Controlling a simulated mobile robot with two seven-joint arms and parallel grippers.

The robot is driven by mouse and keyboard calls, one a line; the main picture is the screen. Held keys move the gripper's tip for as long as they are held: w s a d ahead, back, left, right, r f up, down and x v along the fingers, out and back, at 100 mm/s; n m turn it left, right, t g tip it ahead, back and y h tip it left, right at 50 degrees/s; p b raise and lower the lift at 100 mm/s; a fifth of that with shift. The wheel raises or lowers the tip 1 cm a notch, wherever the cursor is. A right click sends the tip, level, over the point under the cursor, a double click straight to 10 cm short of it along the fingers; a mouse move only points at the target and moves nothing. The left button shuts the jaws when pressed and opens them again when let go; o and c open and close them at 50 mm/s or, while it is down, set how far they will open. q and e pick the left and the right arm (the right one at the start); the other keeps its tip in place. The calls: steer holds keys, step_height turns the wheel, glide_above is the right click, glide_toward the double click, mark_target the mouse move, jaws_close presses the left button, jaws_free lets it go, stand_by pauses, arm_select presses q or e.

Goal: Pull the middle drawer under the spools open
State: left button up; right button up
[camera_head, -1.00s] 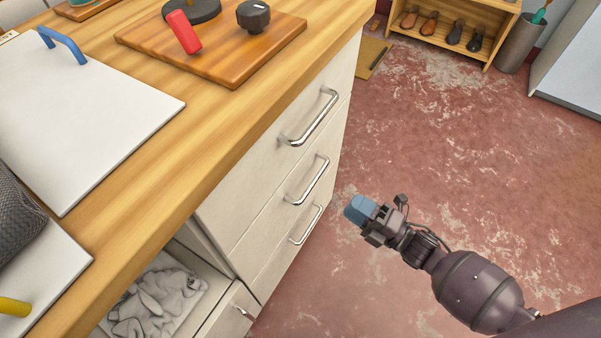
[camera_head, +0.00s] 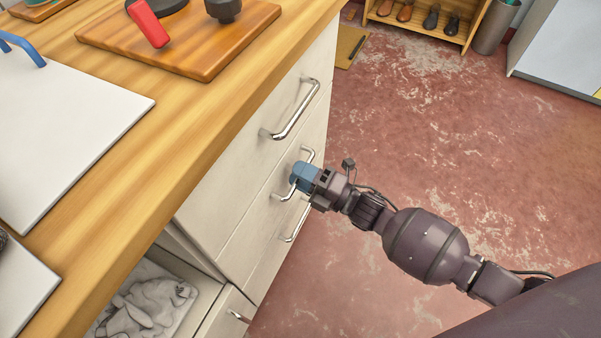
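The white drawer stack under the wooden counter has three chrome bar handles one above the other. The middle drawer (camera_head: 250,220) is closed, its front flush with the others. My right gripper (camera_head: 299,178) is at the middle handle (camera_head: 308,153), its blue fingertips overlapping the bar's middle and hiding part of it. I cannot tell whether the fingers are closed around the bar. The top drawer handle (camera_head: 294,112) is above it and the bottom handle (camera_head: 298,222) below. My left gripper is not in view.
A wooden board (camera_head: 190,45) with a red object (camera_head: 148,22) lies on the counter (camera_head: 150,180). An open compartment at lower left holds grey cloth (camera_head: 145,308). The red floor (camera_head: 400,140) right of the drawers is clear up to the shoe rack (camera_head: 425,22).

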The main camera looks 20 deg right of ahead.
jaws_close()
stand_by(0.4)
